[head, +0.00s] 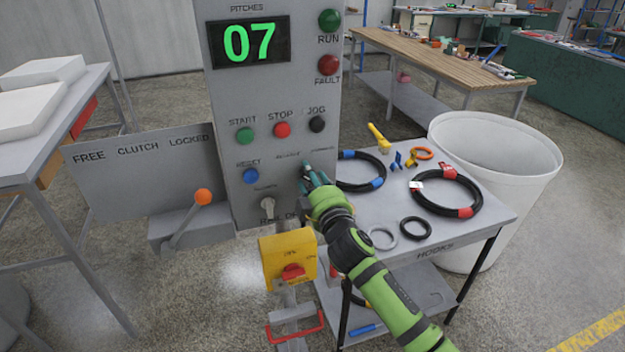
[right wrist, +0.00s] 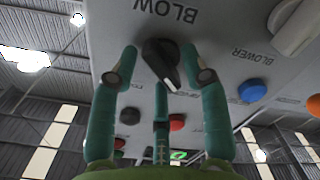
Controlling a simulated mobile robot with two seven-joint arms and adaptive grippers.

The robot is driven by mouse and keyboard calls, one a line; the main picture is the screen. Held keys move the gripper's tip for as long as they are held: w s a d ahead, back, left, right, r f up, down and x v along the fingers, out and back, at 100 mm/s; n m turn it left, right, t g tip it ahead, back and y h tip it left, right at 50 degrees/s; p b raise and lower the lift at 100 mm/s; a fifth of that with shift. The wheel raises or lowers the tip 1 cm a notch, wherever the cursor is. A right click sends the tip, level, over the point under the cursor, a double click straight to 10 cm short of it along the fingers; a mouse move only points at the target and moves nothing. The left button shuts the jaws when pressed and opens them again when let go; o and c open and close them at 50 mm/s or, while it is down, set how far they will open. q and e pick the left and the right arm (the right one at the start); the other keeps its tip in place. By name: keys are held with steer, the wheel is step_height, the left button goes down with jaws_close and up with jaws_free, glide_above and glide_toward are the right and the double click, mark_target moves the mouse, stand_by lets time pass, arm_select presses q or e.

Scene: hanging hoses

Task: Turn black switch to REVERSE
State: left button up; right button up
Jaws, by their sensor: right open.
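The black switch (right wrist: 162,60) is a rotary knob with a pointed handle on the grey control panel (head: 225,110). In the right wrist view its handle slants down and to the right; the small labels beside it are too blurred to read. My right gripper (head: 308,176) is in front of the panel's lower right, hiding the switch in the head view. In the right wrist view its green fingers (right wrist: 165,75) are open, one on each side of the switch and a third below it. I cannot tell whether any finger touches it. My left gripper is out of view.
A blue button (head: 251,176) and a pale selector knob (head: 267,204) sit close by on the panel. START, STOP and JOG buttons are above. A yellow box with a red knob (head: 291,271) stands below. A hose table (head: 485,222) is at the right.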

steer(key=shift+s, duration=0.1)
steer(key=v, duration=1.2)
